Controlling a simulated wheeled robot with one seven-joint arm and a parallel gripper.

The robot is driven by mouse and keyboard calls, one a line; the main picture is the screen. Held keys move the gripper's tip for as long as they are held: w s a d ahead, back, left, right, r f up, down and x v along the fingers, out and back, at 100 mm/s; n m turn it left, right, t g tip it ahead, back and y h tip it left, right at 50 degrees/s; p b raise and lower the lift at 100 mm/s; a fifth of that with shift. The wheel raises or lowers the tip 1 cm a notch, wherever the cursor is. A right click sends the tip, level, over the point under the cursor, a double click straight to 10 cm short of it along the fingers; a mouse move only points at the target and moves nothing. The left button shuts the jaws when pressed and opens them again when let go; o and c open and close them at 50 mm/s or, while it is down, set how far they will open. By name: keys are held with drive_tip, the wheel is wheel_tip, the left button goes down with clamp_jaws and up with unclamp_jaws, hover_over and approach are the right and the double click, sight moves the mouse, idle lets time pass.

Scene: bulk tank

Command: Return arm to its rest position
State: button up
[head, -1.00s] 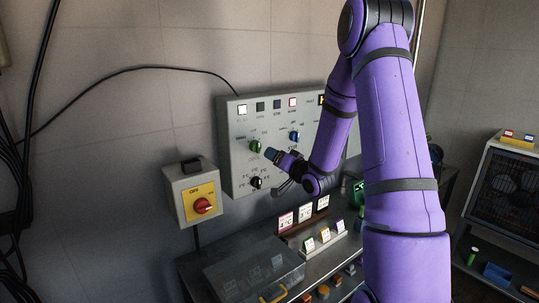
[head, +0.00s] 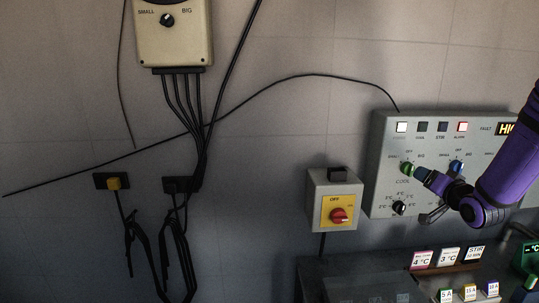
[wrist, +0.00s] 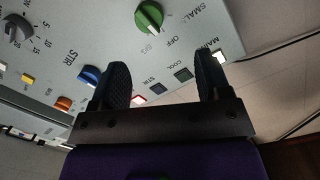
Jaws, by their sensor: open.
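My purple arm comes in from the right edge of the head view. My gripper (head: 421,173) is at the grey control panel (head: 383,190), close beside the green knob (head: 406,169). In the wrist view my gripper (wrist: 163,70) has its two dark fingers spread, with nothing between them. The green knob (wrist: 149,16) shows beyond the fingertips, and the blue knob (wrist: 89,76) is beside the left finger. The head view does not show clearly whether a finger touches the green knob. Most of my arm is outside the head view.
A grey switch box with a red rotary switch (head: 340,216) is left of the panel. A beige box (head: 174,40) with hanging cables is on the wall at upper left. Below the panel, a bench holds label cards (head: 448,257) and a clear-lidded case (head: 365,288).

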drive_tip(key=s+a+r+n+g+h, duration=0.25)
drive_tip(key=s+a+r+g, duration=0.35)
drive_tip(key=s+a+r, duration=0.4)
drive_tip(key=s+a+r+n+g+y, duration=0.1)
drive_tip(key=s+a+g, duration=0.2)
drive_tip(key=s, duration=0.9)
drive_tip(key=s+a+r+n+g+y, duration=0.1)
drive_tip(key=s+a, duration=0.3)
drive_tip(key=s, duration=0.8)
drive_tip(key=shift+s+a+r+n+g, duration=0.3)
drive_tip(key=shift+r+n+g, duration=0.25)
drive_tip(key=shift+g, duration=0.35)
